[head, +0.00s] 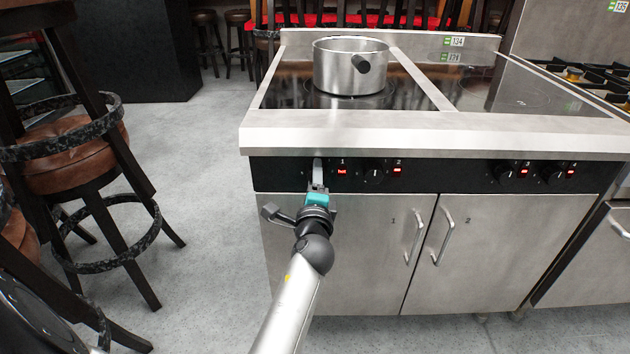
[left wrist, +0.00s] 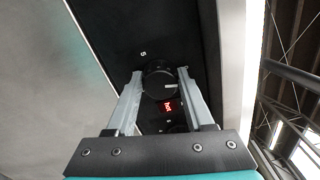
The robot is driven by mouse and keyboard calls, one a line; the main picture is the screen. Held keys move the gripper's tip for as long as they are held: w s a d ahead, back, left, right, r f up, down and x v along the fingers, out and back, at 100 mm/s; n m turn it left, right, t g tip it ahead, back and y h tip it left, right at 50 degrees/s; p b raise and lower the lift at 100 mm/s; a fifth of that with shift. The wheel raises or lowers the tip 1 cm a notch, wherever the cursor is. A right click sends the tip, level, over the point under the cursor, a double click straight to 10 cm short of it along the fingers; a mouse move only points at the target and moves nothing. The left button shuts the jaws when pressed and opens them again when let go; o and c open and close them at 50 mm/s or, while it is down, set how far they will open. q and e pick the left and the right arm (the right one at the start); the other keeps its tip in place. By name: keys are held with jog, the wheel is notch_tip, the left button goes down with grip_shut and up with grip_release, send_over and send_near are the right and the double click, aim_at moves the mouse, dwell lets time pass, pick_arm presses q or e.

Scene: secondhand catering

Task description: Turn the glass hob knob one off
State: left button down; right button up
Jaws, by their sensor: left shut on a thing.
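The glass hob (head: 300,94) is the black top of a steel range. Its black front panel (head: 450,174) carries several knobs, each with a red lit display. Knob one (left wrist: 158,84) is round and black with a pale pointer mark, seen between my fingers in the left wrist view. My left gripper (head: 317,172) is at the panel's left end with its fingers on either side of knob one, shut on it. The gripper hides that knob in the head view. The red display one (head: 342,171) is lit beside it. My right gripper is not in view.
A steel pot (head: 350,66) stands on the left hob zone. Knob two (head: 374,172) is close to the right of the gripper. Cupboard doors with handles (head: 414,237) lie below. Bar stools (head: 70,150) stand at left, with open floor between.

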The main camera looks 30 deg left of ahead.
pick_arm(q)
jog(key=shift+f+n+b, duration=0.1)
jog(key=shift+n+b, duration=0.2)
jog(key=shift+n, duration=0.8)
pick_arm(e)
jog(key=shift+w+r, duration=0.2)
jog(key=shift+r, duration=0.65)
pick_arm(q)
jog(key=shift+c, duration=1.4)
grip_release()
